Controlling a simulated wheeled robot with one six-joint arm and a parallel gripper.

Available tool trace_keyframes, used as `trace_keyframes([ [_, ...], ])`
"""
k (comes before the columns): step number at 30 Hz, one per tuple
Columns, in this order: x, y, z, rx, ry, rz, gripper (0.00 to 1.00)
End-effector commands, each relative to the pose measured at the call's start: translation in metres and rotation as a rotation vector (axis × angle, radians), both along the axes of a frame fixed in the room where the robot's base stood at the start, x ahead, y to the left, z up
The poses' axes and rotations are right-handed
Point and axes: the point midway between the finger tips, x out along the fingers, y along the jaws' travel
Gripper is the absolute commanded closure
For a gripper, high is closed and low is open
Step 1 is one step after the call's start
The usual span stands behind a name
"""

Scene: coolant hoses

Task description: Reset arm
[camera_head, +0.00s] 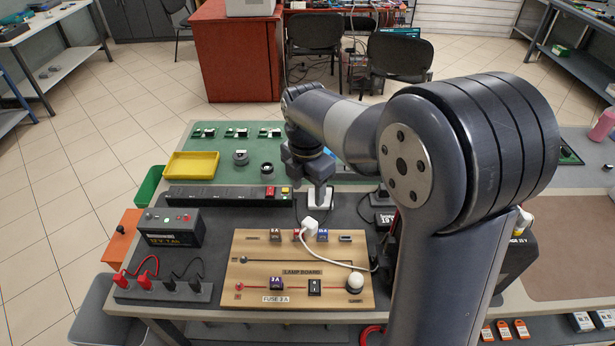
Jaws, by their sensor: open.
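My arm reaches from the lower right over the workbench. My gripper (318,182) points down behind the wooden lamp board, and its jaws are open. A white piece (320,199) stands below it on the dark mat. I cannot tell whether the jaws touch or surround it. A white plug (309,226) sits at the lamp board's (257,262) back edge, in front of the gripper. Its white cable runs to the right side of the board. My arm hides part of the bench to the right. No coolant hose is recognisable.
A battery box (172,227) and a lead strip (163,290) with red and black plugs stand at left. A black strip (225,196) and yellow tray (191,165) lie behind. Small round parts (240,157) lie on the green mat (290,148). Chairs stand beyond.

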Motion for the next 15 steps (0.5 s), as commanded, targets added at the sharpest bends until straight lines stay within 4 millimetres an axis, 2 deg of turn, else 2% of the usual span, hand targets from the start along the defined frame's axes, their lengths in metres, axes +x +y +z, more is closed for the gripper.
trace_keyframes([
  [7,0.000,-0.001,-0.022,-0.001,0.004,0.000,0.46],
  [15,0.001,-0.002,-0.076,-0.003,0.007,0.000,0.46],
])
